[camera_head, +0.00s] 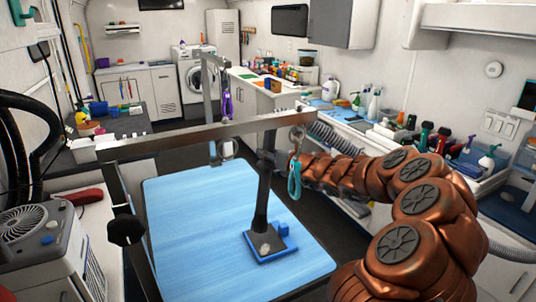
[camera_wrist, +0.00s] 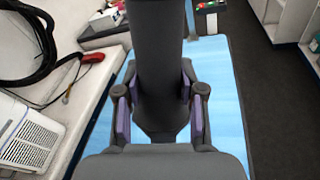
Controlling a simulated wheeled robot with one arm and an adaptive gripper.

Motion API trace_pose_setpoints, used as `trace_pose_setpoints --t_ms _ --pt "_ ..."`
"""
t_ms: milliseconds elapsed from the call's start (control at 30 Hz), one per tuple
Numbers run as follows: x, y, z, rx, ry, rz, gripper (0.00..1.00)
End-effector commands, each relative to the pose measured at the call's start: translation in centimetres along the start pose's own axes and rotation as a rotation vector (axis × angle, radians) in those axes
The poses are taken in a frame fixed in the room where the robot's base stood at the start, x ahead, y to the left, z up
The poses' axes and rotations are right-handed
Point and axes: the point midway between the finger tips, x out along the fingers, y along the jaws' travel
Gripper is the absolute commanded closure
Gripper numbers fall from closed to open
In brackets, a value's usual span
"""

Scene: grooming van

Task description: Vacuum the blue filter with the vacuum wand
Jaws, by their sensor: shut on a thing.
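The blue filter (camera_head: 284,253) lies on the light blue table top (camera_head: 190,225), with a greyish patch on its face and a small blue block at its right side. The dark grey vacuum wand (camera_head: 264,190) stands nearly upright, its wider lower end over the back part of the filter. I cannot tell whether it touches. In the wrist view my gripper (camera_wrist: 160,106) is shut on the wand (camera_wrist: 157,45), with purple-padded fingers on either side of it. The filter is hidden there. In the head view my fingers are not clearly visible.
A metal frame (camera_head: 200,132) crosses above the table, with a teal clip (camera_head: 294,180) hanging near my arm. A red-handled tool (camera_head: 82,197) and a white fan unit (camera_head: 45,240) are at the left. A bottle-filled counter is at the right. The table's left part is clear.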

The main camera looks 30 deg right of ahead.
Motion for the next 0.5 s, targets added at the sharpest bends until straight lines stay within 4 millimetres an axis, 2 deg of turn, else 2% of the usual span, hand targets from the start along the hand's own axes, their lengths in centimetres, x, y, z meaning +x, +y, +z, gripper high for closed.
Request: trace_pose_setpoints --t_ms 267,500 --pt "-0.6 0.0 0.0 0.001 -0.003 -0.002 1.00" --pt "-2.2 0.4 -0.3 0.000 -0.004 -0.002 1.00"
